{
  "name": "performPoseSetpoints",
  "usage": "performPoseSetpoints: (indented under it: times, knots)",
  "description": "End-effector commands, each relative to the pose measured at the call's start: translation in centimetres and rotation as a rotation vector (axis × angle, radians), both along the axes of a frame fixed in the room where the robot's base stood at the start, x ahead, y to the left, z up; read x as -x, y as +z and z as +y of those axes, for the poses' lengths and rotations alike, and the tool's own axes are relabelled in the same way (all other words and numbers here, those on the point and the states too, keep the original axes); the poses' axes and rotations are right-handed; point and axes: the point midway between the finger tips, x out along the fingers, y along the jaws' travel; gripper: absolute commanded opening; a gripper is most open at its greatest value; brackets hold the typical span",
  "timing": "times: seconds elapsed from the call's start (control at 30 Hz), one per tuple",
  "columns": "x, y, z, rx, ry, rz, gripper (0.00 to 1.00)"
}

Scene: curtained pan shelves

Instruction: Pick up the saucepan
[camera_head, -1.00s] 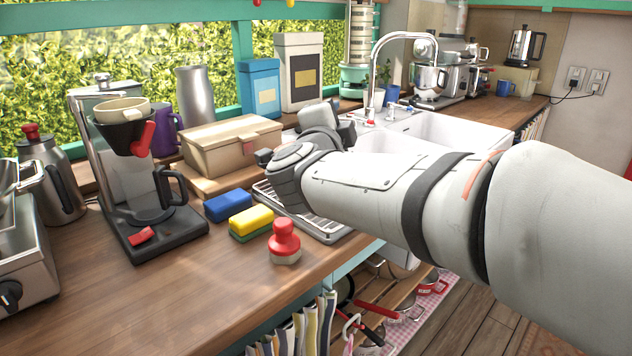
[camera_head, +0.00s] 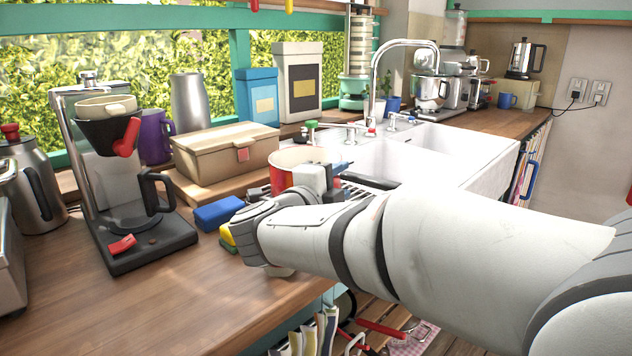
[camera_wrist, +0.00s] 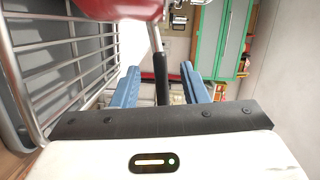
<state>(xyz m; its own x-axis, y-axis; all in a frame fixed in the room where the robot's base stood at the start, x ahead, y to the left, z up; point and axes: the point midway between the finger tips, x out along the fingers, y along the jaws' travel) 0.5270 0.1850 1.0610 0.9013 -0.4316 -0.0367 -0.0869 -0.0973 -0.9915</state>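The red saucepan (camera_head: 283,177) with a pale inside is at the dish rack beside the sink, partly hidden behind my gripper and wrist. In the wrist view its red body (camera_wrist: 118,8) is at the top edge, and its handle (camera_wrist: 161,76), metal then black, runs down from it. My gripper (camera_wrist: 160,72) has its two blue fingers apart, one on each side of the black handle, with a visible gap on both sides. The gripper (camera_head: 335,170) shows only partly in the head view. I cannot tell whether the pan rests on the rack.
The metal dish rack (camera_wrist: 62,58) is close on the left in the wrist view. A tan box (camera_head: 225,157), a blue sponge (camera_head: 217,212) and a coffee maker (camera_head: 145,245) stand left of the arm. The white sink (camera_head: 440,150) is right, with a tall faucet (camera_head: 376,85).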

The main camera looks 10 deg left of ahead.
Motion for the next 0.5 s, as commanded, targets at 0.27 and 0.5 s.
performPoseSetpoints:
  times: [0.27, 0.5]
  knots:
    - [-3.5, -0.2, -1.8, 0.001, -0.004, 0.001, 0.4]
    - [-5.3, -0.2, -2.5, 0.002, 0.002, 0.001, 0.4]
